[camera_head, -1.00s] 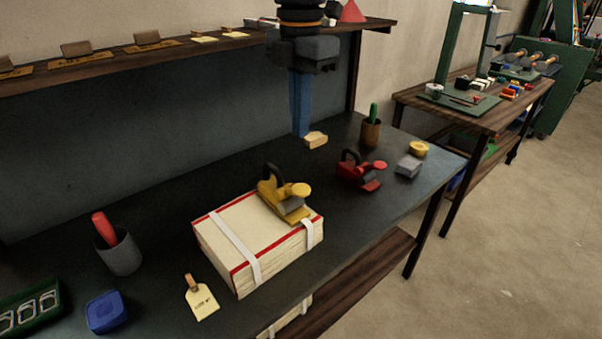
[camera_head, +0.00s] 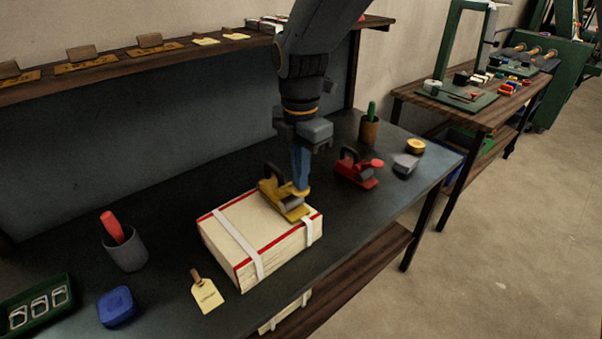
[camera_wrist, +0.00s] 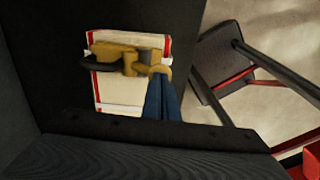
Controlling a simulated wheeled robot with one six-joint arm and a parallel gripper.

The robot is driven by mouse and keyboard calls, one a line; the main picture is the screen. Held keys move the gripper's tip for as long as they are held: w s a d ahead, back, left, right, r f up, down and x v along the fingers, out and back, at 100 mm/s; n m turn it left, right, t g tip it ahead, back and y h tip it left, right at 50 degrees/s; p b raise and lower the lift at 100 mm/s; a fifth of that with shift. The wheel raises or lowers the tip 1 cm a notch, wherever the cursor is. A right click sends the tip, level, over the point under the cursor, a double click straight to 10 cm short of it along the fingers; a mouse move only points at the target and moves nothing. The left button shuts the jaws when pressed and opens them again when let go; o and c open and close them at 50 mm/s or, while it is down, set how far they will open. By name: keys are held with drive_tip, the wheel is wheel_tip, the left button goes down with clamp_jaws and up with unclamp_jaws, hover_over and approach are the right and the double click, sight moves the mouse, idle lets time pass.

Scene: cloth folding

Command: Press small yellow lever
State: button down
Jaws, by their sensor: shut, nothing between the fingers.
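A yellow device with a black handle (camera_head: 283,197) sits on a strapped stack of cloth or paper with red edges (camera_head: 250,240). Its small yellow lever has a round yellow pad (camera_head: 299,192) at the right end. My gripper (camera_head: 301,186) is shut and empty, pointing down, with its blue fingertips at the pad and partly covering it. In the wrist view the blue fingers (camera_wrist: 161,98) end at the round yellow pad (camera_wrist: 159,71). They appear to touch it, but I cannot tell how far the lever is pressed.
A similar red device (camera_head: 358,168) stands to the right. Near it are a brown cup (camera_head: 369,131), a yellow roll (camera_head: 415,146) and a grey block (camera_head: 405,164). A grey cup (camera_head: 125,250), blue box (camera_head: 116,306) and paper tag (camera_head: 207,294) lie left.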

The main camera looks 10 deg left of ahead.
idle(0.3)
drive_tip(key=d+f+t+y+b, duration=0.1)
drive_tip(key=b, duration=0.1)
drive_tip(key=s+f+t+y+b, duration=0.1)
drive_tip(key=b, duration=0.1)
drive_tip(key=shift+s+d+f+b, duration=0.15)
drive_tip(key=shift+s+d+b, duration=0.05)
drive_tip(key=shift+d+b, duration=0.15)
drive_tip(key=shift+s+d+f+b, duration=0.2)
drive_tip(key=shift+f+b, duration=0.2)
drive_tip(key=shift+b, duration=0.05)
drive_tip(key=shift+s+d+f+b, duration=0.2)
drive_tip(key=shift+f+b, duration=0.15)
drive_tip(key=shift+b, duration=0.05)
drive_tip(key=shift+r, duration=0.1)
drive_tip(key=shift+r+p, duration=0.55)
drive_tip(key=shift+r, duration=0.15)
wheel_tip(320, 180, up, 14)
hover_over(306, 192)
drive_tip(key=s+d, duration=0.3)
drive_tip(key=d, duration=0.1)
drive_tip(key=shift+s+a+f+p, duration=0.15)
drive_tip(key=shift+f+p, duration=0.05)
drive_tip(key=shift+p, duration=0.2)
